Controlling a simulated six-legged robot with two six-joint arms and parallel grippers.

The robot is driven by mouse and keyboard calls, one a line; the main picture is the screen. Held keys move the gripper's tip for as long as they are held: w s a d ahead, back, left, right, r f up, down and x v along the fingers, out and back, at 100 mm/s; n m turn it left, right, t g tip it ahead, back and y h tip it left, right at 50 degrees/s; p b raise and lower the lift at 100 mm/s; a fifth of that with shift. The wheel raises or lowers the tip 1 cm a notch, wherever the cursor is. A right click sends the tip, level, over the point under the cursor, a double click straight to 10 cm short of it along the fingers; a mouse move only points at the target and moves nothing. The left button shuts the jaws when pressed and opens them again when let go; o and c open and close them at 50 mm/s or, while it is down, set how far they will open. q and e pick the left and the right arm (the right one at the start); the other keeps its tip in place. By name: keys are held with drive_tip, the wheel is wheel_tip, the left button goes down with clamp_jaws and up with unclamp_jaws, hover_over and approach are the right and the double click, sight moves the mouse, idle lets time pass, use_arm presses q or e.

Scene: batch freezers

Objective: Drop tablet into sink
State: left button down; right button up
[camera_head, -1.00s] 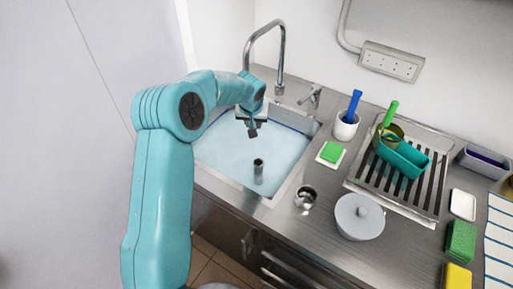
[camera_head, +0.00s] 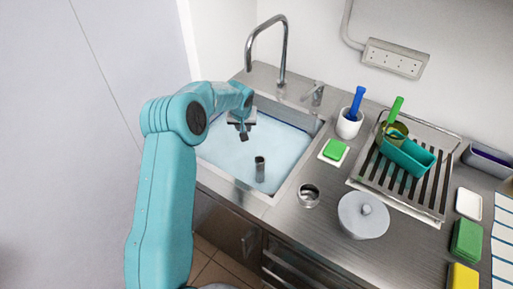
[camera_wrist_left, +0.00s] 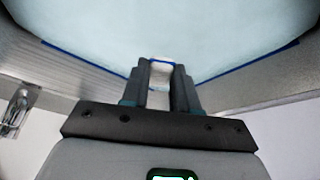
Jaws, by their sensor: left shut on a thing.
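My left gripper (camera_head: 243,132) is above the back left part of the sink (camera_head: 290,185), over pale blue water. In the left wrist view the left gripper (camera_wrist_left: 160,75) is shut on a small whitish piece with a blue edge, which looks like the tablet (camera_wrist_left: 159,76). Most of the tablet is hidden by the fingers, and it is too small to make out in the head view. The pale water (camera_wrist_left: 160,25) fills the view beyond the fingertips. My right gripper is not in view.
A dark upright tube (camera_head: 260,168) stands in the sink. The faucet (camera_head: 284,50) arches behind the basin.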

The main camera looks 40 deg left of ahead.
use_arm(q)
drive_tip(key=c, duration=0.8)
unclamp_jaws()
drive_tip(key=shift+w, duration=0.1)
drive_tip(key=b+v, duration=0.3)
drive_tip(key=v, duration=1.3)
drive_tip(key=shift+r, duration=0.2)
